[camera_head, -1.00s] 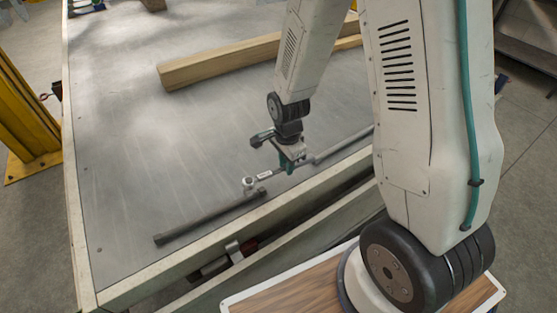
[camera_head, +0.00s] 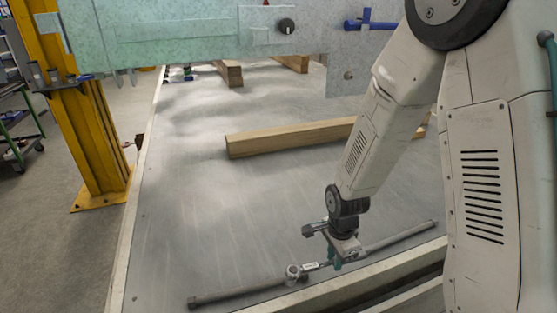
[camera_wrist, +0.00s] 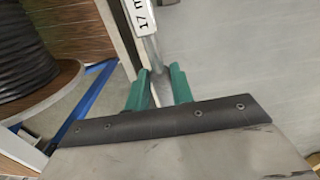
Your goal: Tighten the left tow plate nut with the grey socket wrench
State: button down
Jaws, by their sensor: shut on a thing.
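My gripper (camera_head: 335,260) is shut on the grey socket wrench (camera_head: 293,273), low over the near edge of the metal table. The wrench has a round head at its left end and a white label on its shaft. In the wrist view, the green fingers (camera_wrist: 158,90) are on either side of the wrench shaft (camera_wrist: 149,48), whose label starts with "17". A pale green frame (camera_head: 180,28) crosses the top of the head view, with a round black part (camera_head: 286,26) on a small plate. I cannot tell whether this is the left tow plate nut.
A dark grey bar (camera_head: 235,294) lies left of the wrench, and a grey bar (camera_head: 400,237) lies to its right. Wooden beams (camera_head: 285,138) lie farther back on the table (camera_head: 190,210). A blue part (camera_head: 368,24) sits on the frame. A yellow post (camera_head: 85,130) stands at left.

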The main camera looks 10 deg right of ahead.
jog(key=shift+n, duration=0.8)
jog(key=shift+w+r+n, duration=0.2)
jog(key=shift+w+n, duration=0.1)
jog(key=shift+n, duration=0.6)
jog(key=w+n, duration=0.4)
jog(key=w+d+n, duration=0.1)
jog(key=w+n, duration=0.3)
jog(key=w+d+n, duration=0.1)
jog(key=w+n, duration=0.3)
jog(key=shift+w+f+n, duration=0.35)
jog(key=shift+n, duration=0.05)
jog(key=shift+s+d+f, duration=0.1)
jog(key=shift+s, duration=0.05)
